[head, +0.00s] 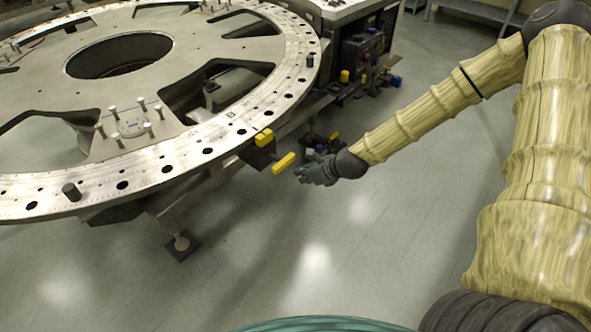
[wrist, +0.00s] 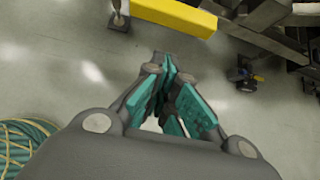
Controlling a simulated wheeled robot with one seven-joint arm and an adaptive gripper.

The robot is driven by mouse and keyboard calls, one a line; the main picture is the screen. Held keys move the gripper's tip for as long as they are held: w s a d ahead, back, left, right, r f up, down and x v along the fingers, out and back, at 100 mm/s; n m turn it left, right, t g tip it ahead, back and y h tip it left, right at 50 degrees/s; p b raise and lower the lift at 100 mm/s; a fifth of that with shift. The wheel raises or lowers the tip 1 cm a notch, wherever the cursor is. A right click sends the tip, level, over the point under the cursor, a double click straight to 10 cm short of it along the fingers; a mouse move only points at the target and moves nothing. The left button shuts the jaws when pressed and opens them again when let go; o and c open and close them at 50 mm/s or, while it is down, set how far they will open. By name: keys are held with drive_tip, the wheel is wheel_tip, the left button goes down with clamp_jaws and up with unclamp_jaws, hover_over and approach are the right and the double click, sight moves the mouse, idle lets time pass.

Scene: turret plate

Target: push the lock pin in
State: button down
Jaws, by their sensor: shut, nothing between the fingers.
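A yellow bar (head: 284,162), which looks like the lock pin or its handle, sticks out below the rim of the turret plate (head: 190,152). A yellow block (head: 264,138) sits at the rim, up and left of the bar; I cannot tell how the two are joined. In the wrist view a yellow bar (wrist: 175,15) crosses the top, beyond my fingertips. My gripper (head: 301,173) is just right of the bar in the head view. In the wrist view its teal-padded fingers (wrist: 166,65) are together and empty, with a gap between them and the bar in the picture.
A machine with yellow and blue parts (head: 362,68) stands behind the plate at the right. A support foot (head: 182,245) stands under the plate. Short pegs (head: 132,115) rise from the plate. The floor (head: 400,215) at the right is open.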

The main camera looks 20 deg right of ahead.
sight(277, 159)
drive_tip(key=shift+w+a+r+p, duration=0.1)
drive_tip(key=shift+w+a+p, duration=0.2)
drive_tip(key=shift+w, duration=0.45)
drive_tip(key=shift+w+a+p, duration=0.1)
drive_tip(key=shift+w+a, duration=0.3)
drive_tip(key=shift+w, duration=0.35)
drive_tip(key=shift+w, duration=0.15)
